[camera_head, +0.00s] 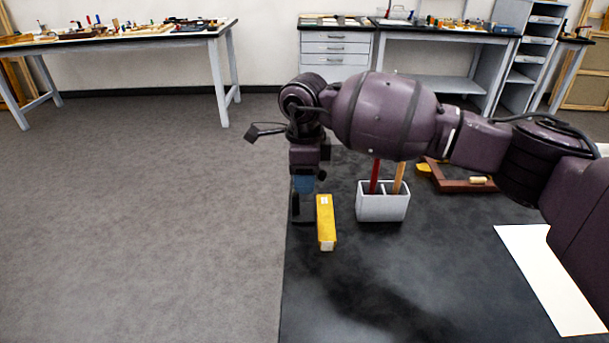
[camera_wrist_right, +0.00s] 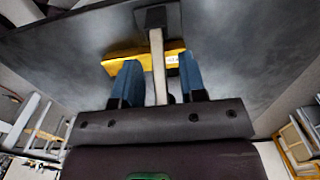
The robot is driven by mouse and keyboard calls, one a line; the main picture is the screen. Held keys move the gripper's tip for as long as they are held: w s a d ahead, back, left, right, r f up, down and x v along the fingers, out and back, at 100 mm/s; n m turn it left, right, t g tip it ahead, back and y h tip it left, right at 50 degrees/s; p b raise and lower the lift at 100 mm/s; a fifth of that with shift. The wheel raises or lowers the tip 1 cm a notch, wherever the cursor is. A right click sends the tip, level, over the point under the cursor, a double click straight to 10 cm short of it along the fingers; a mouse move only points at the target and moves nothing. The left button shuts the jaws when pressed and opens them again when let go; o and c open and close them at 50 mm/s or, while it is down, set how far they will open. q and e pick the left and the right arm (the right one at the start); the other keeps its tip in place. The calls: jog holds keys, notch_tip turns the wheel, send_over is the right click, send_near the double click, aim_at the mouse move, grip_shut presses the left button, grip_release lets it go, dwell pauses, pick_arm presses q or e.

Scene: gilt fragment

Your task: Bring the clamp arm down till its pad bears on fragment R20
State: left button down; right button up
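A yellow bar-shaped piece (camera_head: 326,224) with a small white label lies on the dark bench near its left edge; I cannot read whether it is R20. My right gripper (camera_head: 303,198) points down just left of it, its tips partly hidden. In the right wrist view, the blue fingers of my right gripper (camera_wrist_right: 160,82) stand apart, with gaps either side of a pale bar (camera_wrist_right: 157,55) ending in a dark square block (camera_wrist_right: 156,17). This may be the clamp; I cannot tell its parts. The yellow piece (camera_wrist_right: 112,62) crosses behind the bar. My left gripper is out of view.
A grey holder (camera_head: 383,207) with red and tan handles stands right of the yellow piece. Further right are a reddish-brown frame (camera_head: 462,185) and a white sheet (camera_head: 550,278). The front of the bench is clear. Other tables stand along the wall.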

grip_shut()
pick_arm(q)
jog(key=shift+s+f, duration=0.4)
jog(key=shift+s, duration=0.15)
